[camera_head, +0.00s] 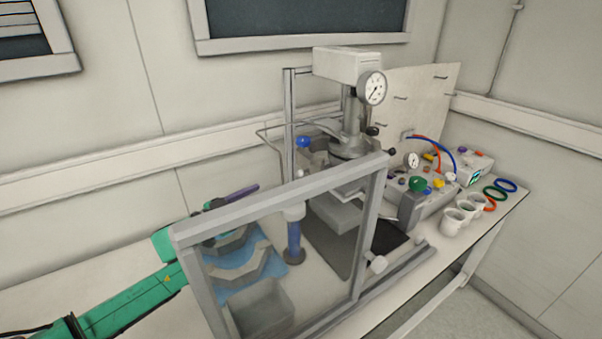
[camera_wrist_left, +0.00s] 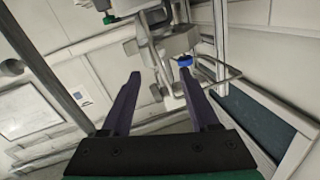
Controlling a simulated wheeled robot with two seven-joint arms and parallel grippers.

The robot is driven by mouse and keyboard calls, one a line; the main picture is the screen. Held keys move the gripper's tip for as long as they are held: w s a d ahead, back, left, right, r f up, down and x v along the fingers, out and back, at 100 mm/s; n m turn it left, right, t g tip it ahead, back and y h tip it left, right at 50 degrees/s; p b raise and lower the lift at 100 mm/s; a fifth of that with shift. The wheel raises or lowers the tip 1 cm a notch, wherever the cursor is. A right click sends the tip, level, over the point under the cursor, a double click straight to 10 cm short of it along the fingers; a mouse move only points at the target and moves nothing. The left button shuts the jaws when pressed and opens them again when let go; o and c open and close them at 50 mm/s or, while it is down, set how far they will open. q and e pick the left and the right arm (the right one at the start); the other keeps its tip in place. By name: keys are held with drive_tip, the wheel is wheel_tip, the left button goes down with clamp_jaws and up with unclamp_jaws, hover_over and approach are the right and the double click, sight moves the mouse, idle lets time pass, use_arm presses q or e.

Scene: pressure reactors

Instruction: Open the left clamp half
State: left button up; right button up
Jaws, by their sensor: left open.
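The reactor (camera_head: 352,130) stands on the bench under a grey head with a round gauge. In the left wrist view the blue knob (camera_wrist_left: 184,61) shows just beyond the tip of the right-hand finger. My left gripper (camera_head: 247,190) is left of the reactor, apart from the knob. In the wrist view its purple fingers (camera_wrist_left: 161,74) are spread with nothing held. My right gripper is out of view.
A grey-framed clear shield (camera_head: 285,200) stands in front of the reactor. Grey half-ring parts (camera_head: 240,270) lie on a blue cloth (camera_head: 268,256) near my left arm. A thin bent rod (camera_head: 268,137) projects left of the reactor. White cups (camera_head: 453,222) and coloured rings stand at right.

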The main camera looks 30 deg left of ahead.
sight(297, 175)
use_arm(q)
drive_tip(key=x, duration=0.6)
drive_tip(key=p+x, duration=0.1)
drive_tip(key=x, duration=0.2)
drive_tip(key=shift+d+r, duration=0.1)
drive_tip(key=shift+r, duration=0.2)
drive_tip(key=x, duration=0.3)
drive_tip(key=shift+p, duration=0.4)
drive_tip(key=shift+w+d+f, duration=0.15)
drive_tip(key=shift+w+f, duration=0.05)
drive_tip(key=shift+w, duration=0.15)
drive_tip(key=shift+s, duration=0.15)
clamp_jaws()
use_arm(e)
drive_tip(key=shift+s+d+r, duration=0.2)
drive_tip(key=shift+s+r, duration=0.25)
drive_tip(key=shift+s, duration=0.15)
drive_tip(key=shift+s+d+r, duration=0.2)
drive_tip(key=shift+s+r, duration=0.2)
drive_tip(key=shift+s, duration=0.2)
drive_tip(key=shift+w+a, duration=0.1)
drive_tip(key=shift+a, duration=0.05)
